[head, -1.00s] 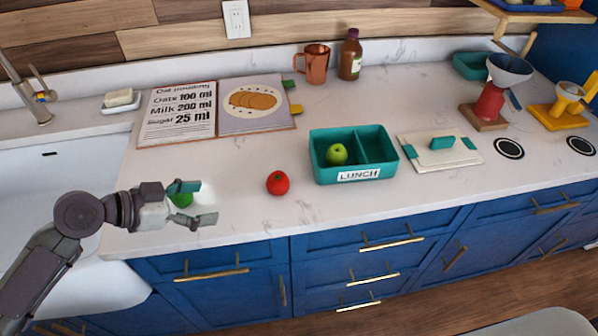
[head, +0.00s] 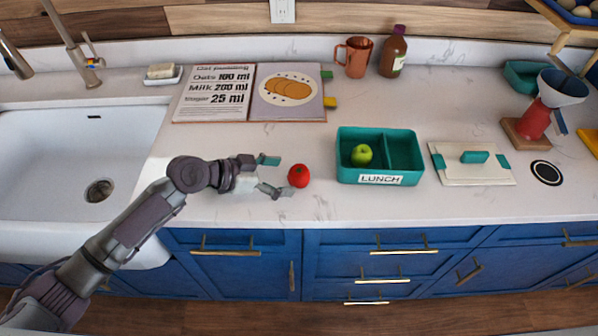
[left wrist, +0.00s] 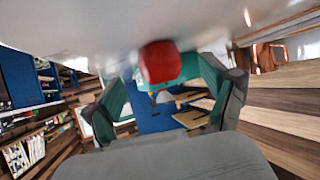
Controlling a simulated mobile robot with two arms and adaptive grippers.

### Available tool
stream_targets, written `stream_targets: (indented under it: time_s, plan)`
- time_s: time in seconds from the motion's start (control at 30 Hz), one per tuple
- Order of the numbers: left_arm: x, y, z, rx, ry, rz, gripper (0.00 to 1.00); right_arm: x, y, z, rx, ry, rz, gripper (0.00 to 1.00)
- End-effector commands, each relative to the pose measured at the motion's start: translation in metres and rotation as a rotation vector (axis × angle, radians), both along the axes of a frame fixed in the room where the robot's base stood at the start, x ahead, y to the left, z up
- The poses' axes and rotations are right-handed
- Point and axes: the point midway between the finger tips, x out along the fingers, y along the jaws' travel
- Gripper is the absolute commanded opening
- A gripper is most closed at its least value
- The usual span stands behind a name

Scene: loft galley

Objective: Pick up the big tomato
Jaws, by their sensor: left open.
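The big tomato (head: 298,176), red and round, rests on the white counter left of the lunch box. My left gripper (head: 275,176) is open and empty just left of it, low over the counter, fingers pointing at it. In the left wrist view the tomato (left wrist: 160,63) appears ahead of the open fingers (left wrist: 165,90), toward the upper middle. Whether the fingertips flank it is hard to tell. My right gripper is out of view.
The teal lunch box (head: 346,177) holds a green apple (head: 361,155); its lid (head: 447,173) lies to the right. A recipe book (head: 286,94), copper mug (head: 355,57) and bottle (head: 393,51) are behind. The sink (head: 60,150) is left. The counter in front of the tomato is clear.

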Motion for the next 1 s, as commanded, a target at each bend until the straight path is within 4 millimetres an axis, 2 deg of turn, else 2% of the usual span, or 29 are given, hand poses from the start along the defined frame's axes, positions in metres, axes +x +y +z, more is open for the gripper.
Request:
stream_targets:
  time_s: [0.03,0.1,0.2,0.53,0.57,0.93,1.0]
  plan:
    - [0.002,-0.008,0.001,-0.002,0.003,-0.001,0.84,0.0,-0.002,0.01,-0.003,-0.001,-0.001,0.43]
    - [0.005,-0.017,-0.005,-0.003,0.004,0.0,0.84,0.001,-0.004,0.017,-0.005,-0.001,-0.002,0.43]
    - [0.01,-0.027,-0.014,-0.003,0.002,0.001,0.84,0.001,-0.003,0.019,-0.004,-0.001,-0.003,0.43]
    - [0.012,-0.033,-0.021,0.0,0.0,0.0,0.84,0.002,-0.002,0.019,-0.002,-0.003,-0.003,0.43]
    - [0.012,-0.033,-0.021,0.0,0.0,0.0,0.81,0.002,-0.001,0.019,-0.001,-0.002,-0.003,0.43]
    - [0.012,-0.033,-0.021,0.0,0.0,0.0,0.19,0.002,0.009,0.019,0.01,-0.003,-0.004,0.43]
    - [0.012,-0.033,-0.02,-0.001,0.0,0.0,0.18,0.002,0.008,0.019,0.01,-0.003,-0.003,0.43]
